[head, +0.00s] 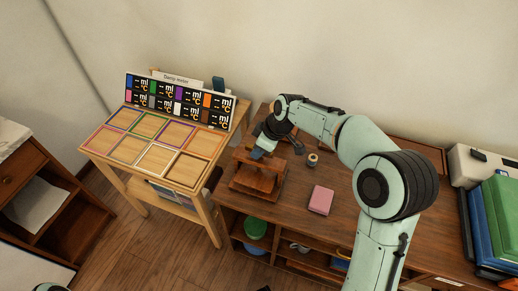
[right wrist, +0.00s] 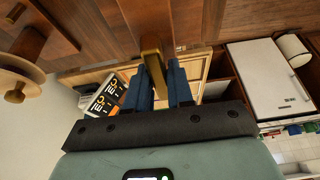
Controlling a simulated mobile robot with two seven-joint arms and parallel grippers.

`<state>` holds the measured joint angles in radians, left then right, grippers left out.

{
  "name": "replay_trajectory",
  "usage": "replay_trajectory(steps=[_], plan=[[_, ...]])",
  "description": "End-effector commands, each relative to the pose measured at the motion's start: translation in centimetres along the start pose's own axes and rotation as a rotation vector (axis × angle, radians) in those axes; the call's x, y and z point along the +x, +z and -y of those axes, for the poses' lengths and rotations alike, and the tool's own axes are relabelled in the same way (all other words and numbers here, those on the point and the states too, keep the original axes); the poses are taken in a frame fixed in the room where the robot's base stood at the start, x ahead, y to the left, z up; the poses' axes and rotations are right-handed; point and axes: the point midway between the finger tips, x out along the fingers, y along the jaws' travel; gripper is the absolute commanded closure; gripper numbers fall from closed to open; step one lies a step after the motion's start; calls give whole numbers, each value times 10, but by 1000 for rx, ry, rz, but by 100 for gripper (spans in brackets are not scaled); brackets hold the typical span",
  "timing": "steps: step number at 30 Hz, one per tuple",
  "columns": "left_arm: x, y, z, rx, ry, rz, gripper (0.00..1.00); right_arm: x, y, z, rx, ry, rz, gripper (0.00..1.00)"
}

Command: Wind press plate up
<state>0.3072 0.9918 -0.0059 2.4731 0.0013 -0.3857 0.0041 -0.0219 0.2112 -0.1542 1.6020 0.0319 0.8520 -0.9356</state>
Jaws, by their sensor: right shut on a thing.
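A small reddish-brown wooden press (head: 257,181) stands on the left part of the dark wooden desk. Its press plate cannot be told apart clearly, as my right arm and gripper cover the top. My right gripper (head: 262,150) is at the top of the press, reaching down from the right. In the right wrist view my right gripper (right wrist: 158,75) has its blue fingers shut on a brass-coloured handle (right wrist: 152,55). Dark wooden parts (right wrist: 50,22) lie beyond it. My left gripper is not in view.
A pink block (head: 320,200) and a small roll (head: 312,159) lie on the desk (head: 290,212) right of the press. A light wooden stand (head: 160,150) with coloured frames and a label board is at the left.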

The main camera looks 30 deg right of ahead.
Motion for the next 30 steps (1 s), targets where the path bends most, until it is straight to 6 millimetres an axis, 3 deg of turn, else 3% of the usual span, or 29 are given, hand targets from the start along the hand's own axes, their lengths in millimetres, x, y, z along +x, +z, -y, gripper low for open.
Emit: replay_trajectory(steps=[14, 15, 17, 26, 30], plan=[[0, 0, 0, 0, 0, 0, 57, 0, 1, -1, -15, -5, 2, 100], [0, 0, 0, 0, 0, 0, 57, 0, 1, -1, -15, -5, 2, 75], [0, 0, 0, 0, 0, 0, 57, 0, 1, -1, -14, -5, 2, 57], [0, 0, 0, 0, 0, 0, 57, -1, 0, 0, -14, -5, 1, 57], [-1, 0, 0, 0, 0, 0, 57, -14, 0, -1, -14, -3, -1, 57]])
